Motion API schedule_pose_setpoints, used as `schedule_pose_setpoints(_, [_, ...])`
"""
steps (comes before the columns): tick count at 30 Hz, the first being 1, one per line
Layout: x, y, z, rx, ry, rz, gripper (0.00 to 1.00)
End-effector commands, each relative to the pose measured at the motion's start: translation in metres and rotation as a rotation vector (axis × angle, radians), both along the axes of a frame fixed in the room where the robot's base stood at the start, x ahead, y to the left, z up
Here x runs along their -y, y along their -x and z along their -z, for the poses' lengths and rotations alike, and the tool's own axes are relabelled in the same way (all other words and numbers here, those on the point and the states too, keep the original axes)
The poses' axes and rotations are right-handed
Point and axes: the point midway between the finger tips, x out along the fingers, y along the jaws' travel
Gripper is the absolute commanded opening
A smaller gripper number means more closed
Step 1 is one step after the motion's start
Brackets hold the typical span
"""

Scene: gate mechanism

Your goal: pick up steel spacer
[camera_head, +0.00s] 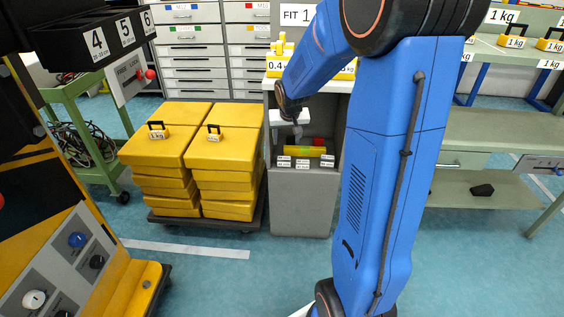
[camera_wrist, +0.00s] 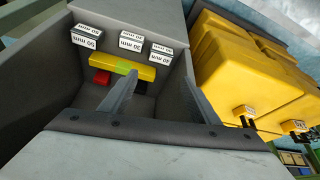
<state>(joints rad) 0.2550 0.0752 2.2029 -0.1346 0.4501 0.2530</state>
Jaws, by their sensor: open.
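Three small dark grey blocks with white millimetre labels stand in a row on a grey ledge in the wrist view: a 50 mm block (camera_wrist: 88,37), a middle block (camera_wrist: 130,42) and a right block (camera_wrist: 161,48). They may be the steel spacers; I cannot tell which one is meant. In the head view the labelled blocks (camera_head: 302,162) sit at the front of the grey cabinet top. My gripper (camera_wrist: 162,73) is open, its two fingers apart with nothing between them. In the head view my gripper (camera_head: 297,132) hangs above the cabinet, behind the blocks.
Grey walls enclose this recess. Stacked yellow weights (camera_head: 160,148) stand left of the cabinet (camera_head: 302,205). Open blue floor lies in front.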

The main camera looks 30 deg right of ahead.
Motion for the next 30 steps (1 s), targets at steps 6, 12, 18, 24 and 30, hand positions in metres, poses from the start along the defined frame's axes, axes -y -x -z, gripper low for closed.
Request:
schedule_pose_setpoints(6, [0.005,-0.013,0.034,-0.004,0.000,-0.001,0.56])
schedule_pose_setpoints(12, [0.010,-0.024,0.061,-0.003,-0.001,0.000,0.56])
schedule_pose_setpoints(18, [0.013,-0.031,0.078,-0.002,0.000,-0.002,0.56])
schedule_pose_setpoints(24, [0.014,-0.034,0.083,0.000,0.000,-0.001,0.56])
schedule_pose_setpoints(30, [0.015,-0.039,0.102,-0.003,0.000,-0.002,0.56])
